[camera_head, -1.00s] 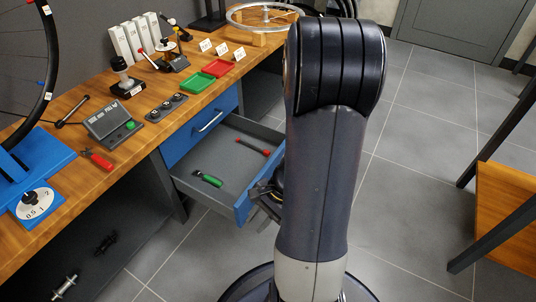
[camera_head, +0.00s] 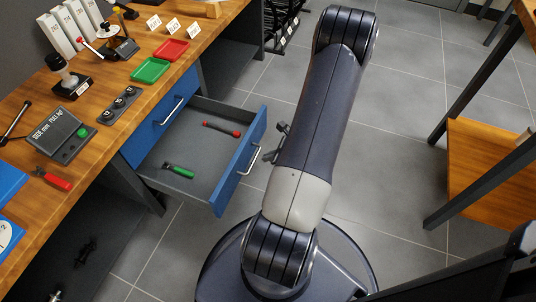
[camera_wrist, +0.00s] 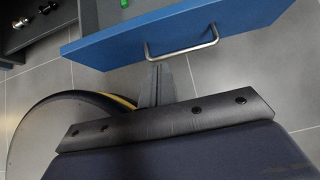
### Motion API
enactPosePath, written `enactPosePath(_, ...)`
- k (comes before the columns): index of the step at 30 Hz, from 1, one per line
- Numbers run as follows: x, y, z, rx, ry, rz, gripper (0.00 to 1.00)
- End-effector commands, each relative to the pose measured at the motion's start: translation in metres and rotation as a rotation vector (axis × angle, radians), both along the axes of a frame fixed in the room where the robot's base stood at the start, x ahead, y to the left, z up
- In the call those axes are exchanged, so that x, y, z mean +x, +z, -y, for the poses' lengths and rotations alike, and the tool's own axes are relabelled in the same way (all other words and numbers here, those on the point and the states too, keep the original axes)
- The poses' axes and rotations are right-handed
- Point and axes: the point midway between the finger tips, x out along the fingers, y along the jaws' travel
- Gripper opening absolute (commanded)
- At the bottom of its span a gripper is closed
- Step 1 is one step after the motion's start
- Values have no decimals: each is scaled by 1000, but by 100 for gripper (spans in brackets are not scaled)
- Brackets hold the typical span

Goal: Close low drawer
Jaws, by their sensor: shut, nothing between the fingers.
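The low drawer (camera_head: 236,170) is pulled out from the bench, with a blue front, grey inside and a silver handle (camera_head: 250,160). A green-handled tool (camera_head: 178,171) and a red-and-black tool (camera_head: 222,130) lie in it. My gripper (camera_head: 273,146) is just outside the drawer front, on the handle side, partly hidden by my arm. In the wrist view my gripper (camera_wrist: 157,72) is shut and empty. Its tips point at the blue front (camera_wrist: 190,32), near the left end of the handle (camera_wrist: 184,52); I cannot tell whether they touch.
The closed upper blue drawer (camera_head: 160,118) sits under the wooden bench top (camera_head: 110,125). Green (camera_head: 150,70) and red (camera_head: 171,50) trays and a scale (camera_head: 62,134) stand on the bench. Grey floor (camera_head: 400,110) is open to the right, up to a wooden table (camera_head: 480,165).

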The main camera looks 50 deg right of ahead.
Motion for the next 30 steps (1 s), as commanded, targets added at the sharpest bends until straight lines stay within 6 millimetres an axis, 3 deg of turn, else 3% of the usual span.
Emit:
enactPosePath(1, 8, -14, -4, 1, 6, -1, 0)
enactPosePath(9, 47, -53, -20, -1, 6, -1, 0)
enactPosePath(18, 76, -47, -32, -2, 5, 1, 0)
enactPosePath(30, 80, -46, -33, -1, 3, 1, 0)
